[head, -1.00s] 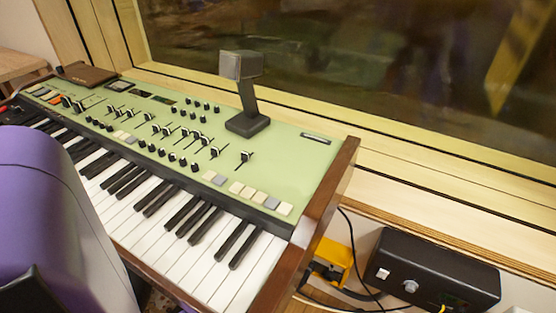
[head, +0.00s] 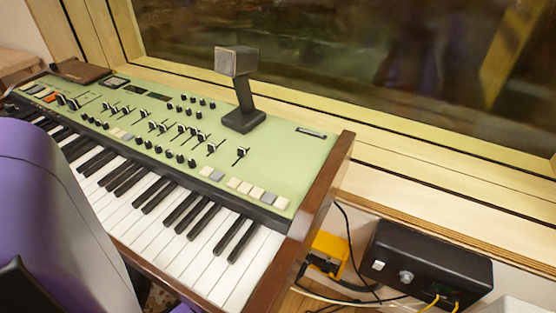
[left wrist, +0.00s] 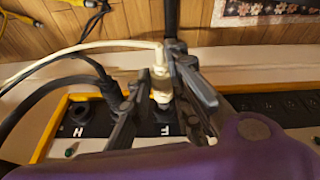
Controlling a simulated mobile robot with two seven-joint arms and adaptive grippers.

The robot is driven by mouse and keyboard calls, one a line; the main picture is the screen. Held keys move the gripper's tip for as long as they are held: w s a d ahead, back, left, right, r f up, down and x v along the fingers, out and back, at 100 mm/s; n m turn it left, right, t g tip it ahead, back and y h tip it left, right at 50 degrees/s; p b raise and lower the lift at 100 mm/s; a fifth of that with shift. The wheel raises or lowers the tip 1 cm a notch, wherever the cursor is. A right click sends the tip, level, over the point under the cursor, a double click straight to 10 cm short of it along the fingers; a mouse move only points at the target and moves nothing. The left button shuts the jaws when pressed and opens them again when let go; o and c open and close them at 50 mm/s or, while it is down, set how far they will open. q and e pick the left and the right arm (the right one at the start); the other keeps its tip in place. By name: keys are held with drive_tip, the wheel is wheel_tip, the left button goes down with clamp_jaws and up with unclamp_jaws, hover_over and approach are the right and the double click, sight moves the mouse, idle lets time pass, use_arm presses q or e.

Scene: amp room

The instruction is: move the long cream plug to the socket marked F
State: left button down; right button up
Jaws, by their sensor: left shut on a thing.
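The cream plug (left wrist: 159,72) stands roughly upright in the left wrist view, with its cream cable running off to the left. My left gripper (left wrist: 162,92) is shut on it, one dark finger on each side. Its lower end is over the socket marked F (left wrist: 164,130), whose letter appears upside down on the dark panel. I cannot tell whether the plug is seated in the socket or just above it. My left gripper is outside the head view; only my purple arm shows there at the left. My right gripper is in neither view.
A black plug (left wrist: 110,92) with a black cable stands left of the gripper, near a socket marked H (left wrist: 80,132). A yellow-edged box (left wrist: 45,130) frames these sockets. In the head view are a green keyboard (head: 290,150), a yellow pedal (head: 328,252) and a black box (head: 430,262).

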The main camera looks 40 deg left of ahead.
use_arm(q)
drive_tip(key=shift+s+p, duration=0.15)
drive_tip(key=shift+p, duration=0.2)
idle(0.6)
drive_tip(key=shift+w, duration=0.2)
drive_tip(key=shift+w+a+p, duration=0.25)
drive_tip(key=shift+w+p, duration=0.1)
drive_tip(key=shift+w, duration=0.55)
idle(1.8)
drive_tip(key=c, duration=1.5)
unclamp_jaws()
drive_tip(key=shift+c, duration=0.2)
